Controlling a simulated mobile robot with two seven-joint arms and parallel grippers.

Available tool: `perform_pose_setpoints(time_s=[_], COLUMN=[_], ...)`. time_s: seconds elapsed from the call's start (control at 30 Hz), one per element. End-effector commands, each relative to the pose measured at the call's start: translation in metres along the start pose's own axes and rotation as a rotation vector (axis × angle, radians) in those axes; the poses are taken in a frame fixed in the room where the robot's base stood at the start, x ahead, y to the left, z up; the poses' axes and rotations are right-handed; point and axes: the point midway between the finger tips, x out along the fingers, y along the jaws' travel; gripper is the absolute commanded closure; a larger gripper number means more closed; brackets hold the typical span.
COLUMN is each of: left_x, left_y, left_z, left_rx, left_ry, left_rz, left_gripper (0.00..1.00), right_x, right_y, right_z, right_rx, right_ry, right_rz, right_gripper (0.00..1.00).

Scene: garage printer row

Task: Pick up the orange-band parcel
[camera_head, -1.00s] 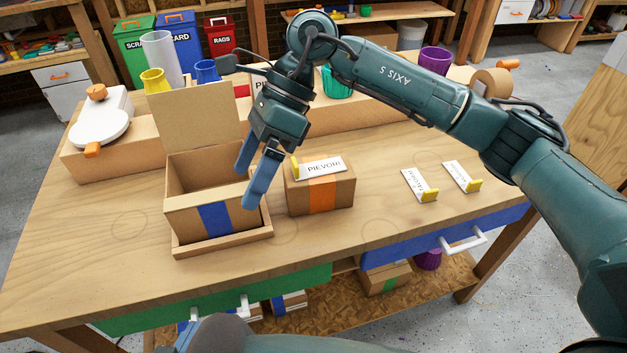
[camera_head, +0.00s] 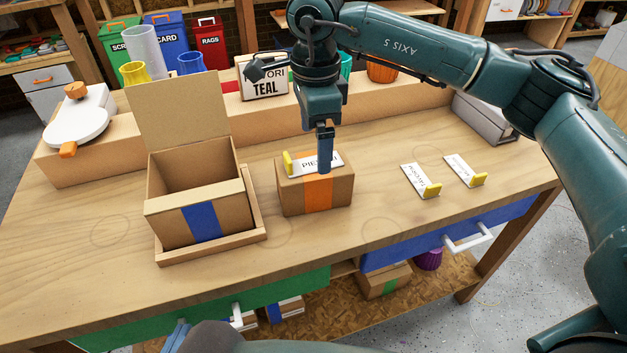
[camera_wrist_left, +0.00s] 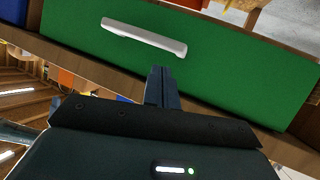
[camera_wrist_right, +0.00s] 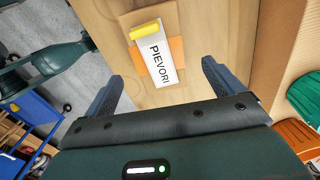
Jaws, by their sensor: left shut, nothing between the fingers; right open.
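The orange-band parcel (camera_head: 290,199) is a brown box with an orange band. It sits on the workbench, right of the open blue-band box (camera_head: 171,228). A white PIEVORI card with a yellow end (camera_head: 301,165) lies on its top. My right gripper (camera_head: 325,160) points down over the parcel, hiding part of the card. In the right wrist view its fingers (camera_wrist_right: 161,80) are spread wide with nothing between them, and the card (camera_wrist_right: 158,62) shows ahead. Contact cannot be told. My left gripper (camera_wrist_left: 161,72) is shut and empty, low before a green drawer (camera_wrist_left: 225,65).
The open box stands in a shallow wooden tray (camera_head: 208,252) with its lid up. Two white cards with yellow ends (camera_head: 419,181) lie to the right. A raised ledge (camera_head: 240,117) with cups and a TEAL sign runs behind. The bench front is clear.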

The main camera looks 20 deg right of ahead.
Motion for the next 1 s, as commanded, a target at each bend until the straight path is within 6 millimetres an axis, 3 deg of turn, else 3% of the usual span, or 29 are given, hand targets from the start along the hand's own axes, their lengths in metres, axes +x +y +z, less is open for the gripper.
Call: perform_pose_setpoints(time_s=[0.4, 0.63, 1.0], left_x=[0.002, 0.004, 0.004], left_y=[0.001, 0.001, 0.001], left_z=[0.001, -0.001, -0.002], left_rx=[-0.001, 0.001, 0.000], left_ry=[-0.007, -0.002, -0.001], left_rz=[0.002, 0.004, 0.004], left_gripper=[1.00, 1.00, 1.00], right_x=[0.049, 0.051, 0.051], right_y=[0.002, 0.002, 0.002], right_z=[0.003, 0.003, 0.003], right_rx=[0.001, 0.001, 0.001], right_ry=[0.000, -0.001, -0.001], right_rz=[0.002, 0.000, 0.000], right_gripper=[0.07, 0.07, 0.38])
